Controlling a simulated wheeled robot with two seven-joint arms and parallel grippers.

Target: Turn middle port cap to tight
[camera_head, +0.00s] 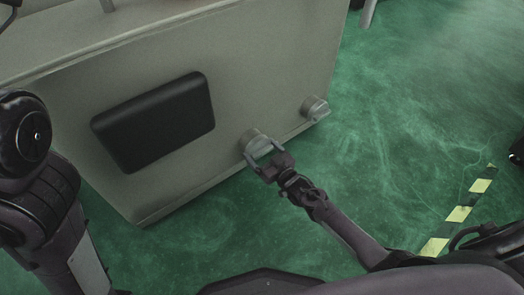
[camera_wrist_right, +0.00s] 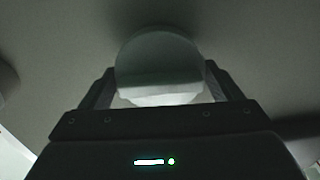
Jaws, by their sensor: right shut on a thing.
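The middle port cap (camera_head: 257,142) is a pale grey round knob low on the face of the large grey casting (camera_head: 240,90). My right gripper (camera_head: 264,151) is shut on this cap, with one finger on each side. In the right wrist view the cap (camera_wrist_right: 160,55) sits between the two fingers (camera_wrist_right: 160,92), its flat raised grip facing the palm. The markings for tight are not readable. Of my left arm only links show at the left; its gripper is out of view.
A second grey cap (camera_head: 314,107) sits to the right on the same face. A black rectangular pad (camera_head: 155,120) is fixed to the left of the middle cap. Green floor (camera_head: 400,110) lies open at the right, with a yellow-and-black strip (camera_head: 458,214) on it.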

